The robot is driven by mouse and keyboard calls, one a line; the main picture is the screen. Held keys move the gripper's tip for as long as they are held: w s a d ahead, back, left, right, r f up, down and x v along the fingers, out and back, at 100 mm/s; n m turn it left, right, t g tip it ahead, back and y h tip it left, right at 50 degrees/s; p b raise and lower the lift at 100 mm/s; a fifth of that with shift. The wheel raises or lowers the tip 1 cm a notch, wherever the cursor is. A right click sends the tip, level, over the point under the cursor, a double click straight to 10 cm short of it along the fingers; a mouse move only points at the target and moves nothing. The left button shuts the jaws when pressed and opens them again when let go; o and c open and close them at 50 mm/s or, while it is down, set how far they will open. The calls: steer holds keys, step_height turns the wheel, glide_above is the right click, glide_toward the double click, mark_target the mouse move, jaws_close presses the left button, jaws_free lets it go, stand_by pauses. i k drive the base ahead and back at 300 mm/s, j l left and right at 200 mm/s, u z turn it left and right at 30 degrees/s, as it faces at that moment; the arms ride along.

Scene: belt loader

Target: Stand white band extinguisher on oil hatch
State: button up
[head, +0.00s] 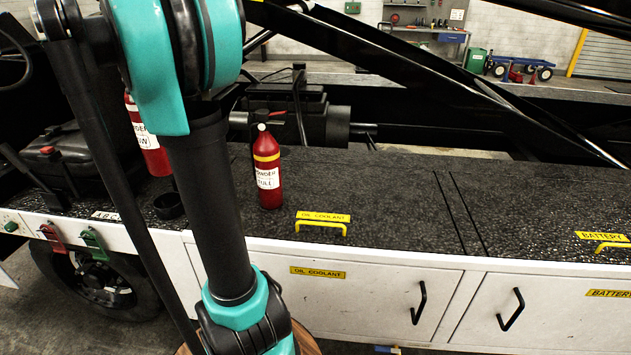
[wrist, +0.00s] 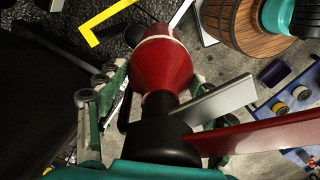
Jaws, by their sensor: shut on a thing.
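In the wrist view my gripper (wrist: 157,88) is shut on a red extinguisher with a white band (wrist: 162,65), its black head towards the camera and its body pointing away. The held extinguisher and my gripper are hidden in the head view. The oil hatch (head: 375,229) is part of the dark speckled deck, with a yellow "OIL COOLANT" label and yellow handle (head: 321,228). A yellow handle (wrist: 93,38) shows at the upper left of the wrist view, apart from the extinguisher. The hatch area right of its handle is bare.
A yellow-band extinguisher (head: 268,178) stands left of the oil handle. Another red extinguisher (head: 150,150) is partly behind my arm. A battery handle (head: 612,246) lies right. White cabinets (head: 370,300) front the deck. A wooden barrel (wrist: 235,25) stands below beside my gripper.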

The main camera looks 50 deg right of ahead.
mark_target(400, 204)
steer(key=k+l+z, duration=0.1)
steer(key=k+z, duration=0.2)
steer(key=k, duration=0.25)
steer(key=z, duration=1.25)
steer(key=j+z, duration=0.7)
steer(key=i+j, duration=0.35)
steer(key=j, duration=0.2)
